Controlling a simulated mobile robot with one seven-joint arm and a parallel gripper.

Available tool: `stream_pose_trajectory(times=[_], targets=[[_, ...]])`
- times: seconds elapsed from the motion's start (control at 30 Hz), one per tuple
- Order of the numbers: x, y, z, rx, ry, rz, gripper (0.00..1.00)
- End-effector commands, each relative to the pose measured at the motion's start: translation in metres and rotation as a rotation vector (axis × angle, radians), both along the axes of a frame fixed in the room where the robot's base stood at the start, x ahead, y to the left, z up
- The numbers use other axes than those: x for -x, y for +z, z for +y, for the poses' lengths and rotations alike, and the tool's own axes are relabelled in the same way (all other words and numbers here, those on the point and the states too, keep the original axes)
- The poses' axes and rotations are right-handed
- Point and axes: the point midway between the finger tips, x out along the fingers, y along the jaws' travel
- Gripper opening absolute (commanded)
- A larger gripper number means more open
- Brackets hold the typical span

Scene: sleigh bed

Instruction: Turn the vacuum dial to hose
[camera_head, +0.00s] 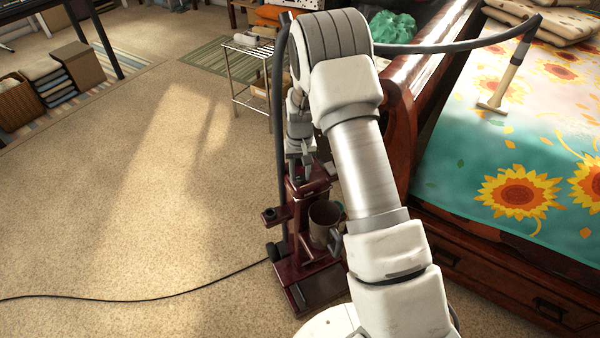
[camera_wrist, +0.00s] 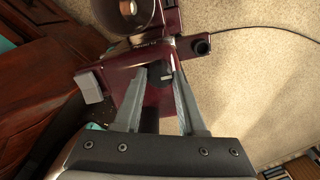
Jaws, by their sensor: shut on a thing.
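The vacuum (camera_head: 318,288) is a dark red upright machine with a clear canister (camera_head: 325,216), standing on the carpet beside the bed. In the wrist view its red body (camera_wrist: 178,20) fills the upper middle. A small dark dial (camera_wrist: 160,76) sits on its surface between my fingertips. My gripper (camera_wrist: 159,68) is shut on this dial, with the fingers on either side of it. In the head view my gripper (camera_head: 304,177) is at the vacuum's top, pointing down. The dial is hidden there, and its setting cannot be read in either view.
A black hose (camera_head: 440,47) arches from the vacuum to a tan nozzle (camera_head: 497,98) on the sunflower bedspread (camera_head: 520,190). The wooden bed frame (camera_head: 395,120) is close on the right. A cord (camera_head: 130,298) crosses open carpet at left. A wire rack (camera_head: 246,85) stands behind.

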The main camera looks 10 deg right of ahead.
Motion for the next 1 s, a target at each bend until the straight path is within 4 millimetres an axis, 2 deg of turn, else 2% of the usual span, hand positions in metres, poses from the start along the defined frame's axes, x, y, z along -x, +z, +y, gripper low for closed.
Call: stream_pose_trajectory(times=[0.03,0.07,0.2,0.23,0.5,0.63,0.77,1.0], targets=[[0.0,0.0,0.0,0.0,-0.002,-0.001,0.0],[0.0,0.0,0.0,0.0,-0.002,-0.001,0.42],[0.0,0.0,0.0,0.0,-0.001,-0.001,0.67],[0.0,0.0,0.0,0.0,-0.001,-0.001,0.7],[0.0,0.001,0.0,0.0,0.0,0.0,0.7],[-0.001,0.01,0.0,-0.001,0.0,-0.002,0.7],[-0.001,0.033,0.0,-0.001,0.0,-0.003,0.7],[-0.001,0.093,0.0,-0.001,0.001,-0.004,0.7]])
